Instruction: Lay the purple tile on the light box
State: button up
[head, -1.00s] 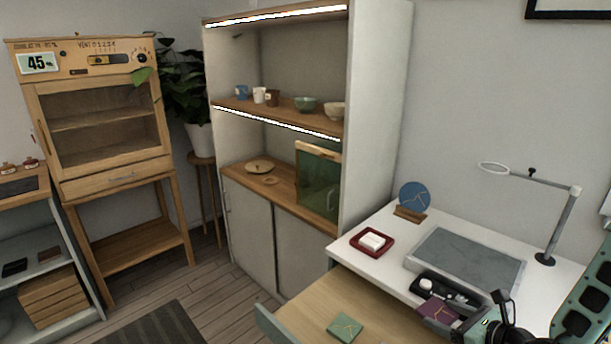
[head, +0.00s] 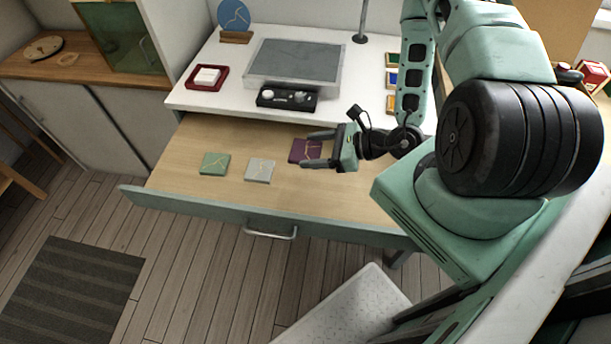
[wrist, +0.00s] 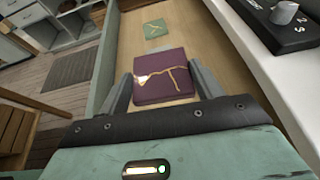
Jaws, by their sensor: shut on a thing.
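The purple tile (head: 301,150) with a gold seam is between the fingers of my gripper (head: 318,149), over the pulled-out wooden drawer. In the wrist view the same tile (wrist: 163,72) shows flat between both fingers, which are shut on its sides. I cannot tell how far it is above the drawer floor. The light box (head: 295,60), a grey panel with a pale frame, lies on the white desk top behind the drawer. Its top is bare apart from faint lines.
A green tile (head: 215,163) and a pale grey tile (head: 260,169) lie in the drawer to the left. A black control box (head: 287,98) sits in front of the light box. A red tray (head: 206,78) and a blue disc on a stand (head: 233,17) are at the left.

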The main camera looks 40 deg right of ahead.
aim_at(315, 180)
jog(key=shift+s, duration=0.35)
jog(key=shift+f+p, duration=0.75)
jog(key=shift+f, duration=4)
jog(key=shift+f, duration=0.2)
jog(key=o, duration=1.1)
jog(key=shift+c, duration=0.2)
jog(key=shift+f+b, duration=0.1)
jog(key=shift+b, duration=0.2)
